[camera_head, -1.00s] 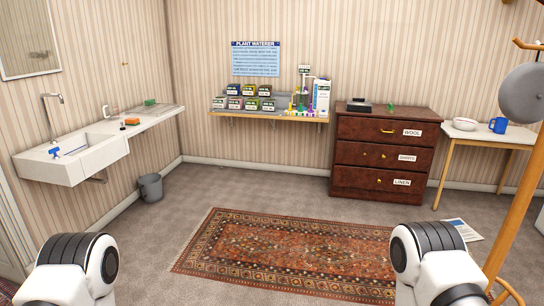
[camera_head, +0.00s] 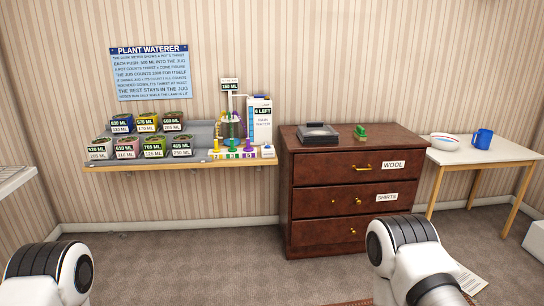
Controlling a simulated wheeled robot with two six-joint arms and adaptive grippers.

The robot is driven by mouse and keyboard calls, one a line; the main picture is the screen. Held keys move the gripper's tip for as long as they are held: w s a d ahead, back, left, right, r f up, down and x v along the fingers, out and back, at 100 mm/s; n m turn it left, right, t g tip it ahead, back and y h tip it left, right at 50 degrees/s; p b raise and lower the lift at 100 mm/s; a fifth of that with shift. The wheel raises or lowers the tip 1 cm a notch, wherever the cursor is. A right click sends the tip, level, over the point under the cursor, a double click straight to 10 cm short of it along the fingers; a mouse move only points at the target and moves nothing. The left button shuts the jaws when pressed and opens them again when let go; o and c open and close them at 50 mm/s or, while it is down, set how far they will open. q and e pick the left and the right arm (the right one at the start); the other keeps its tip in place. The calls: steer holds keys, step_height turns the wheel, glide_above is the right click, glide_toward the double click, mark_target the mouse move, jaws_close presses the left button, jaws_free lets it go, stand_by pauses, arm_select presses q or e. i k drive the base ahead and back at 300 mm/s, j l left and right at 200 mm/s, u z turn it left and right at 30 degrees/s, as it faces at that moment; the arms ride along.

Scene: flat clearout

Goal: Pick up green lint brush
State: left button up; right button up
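A small green item (camera_head: 360,132), which looks like the green lint brush, sits on top of the brown dresser (camera_head: 335,217), to the right of a dark grey box-like thing (camera_head: 318,133). My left arm shows at the lower left and my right arm at the lower right, in front of the dresser. Neither gripper shows; only rounded white and black arm links are in view. Both arms are well short of the green item.
A wall shelf (camera_head: 200,163) left of the dresser holds several labelled pots and coloured bottles. A white-topped table (camera_head: 470,153) with a blue mug (camera_head: 482,138) and a bowl (camera_head: 445,140) stands at right. The carpet (camera_head: 200,255) before the shelf is clear.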

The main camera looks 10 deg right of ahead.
mark_target(359, 134)
steer(key=i+z, duration=0.2)
steer(key=i, duration=0.35)
steer(key=i+z, duration=0.2)
steer(key=i, duration=0.3)
steer(key=i+j+z, duration=0.2)
steer(key=i, duration=0.35)
steer(key=i+j+z, duration=0.2)
steer(key=i, duration=0.3)
steer(key=i+j+z, duration=0.2)
steer(key=i, duration=0.3)
steer(key=j, duration=0.1)
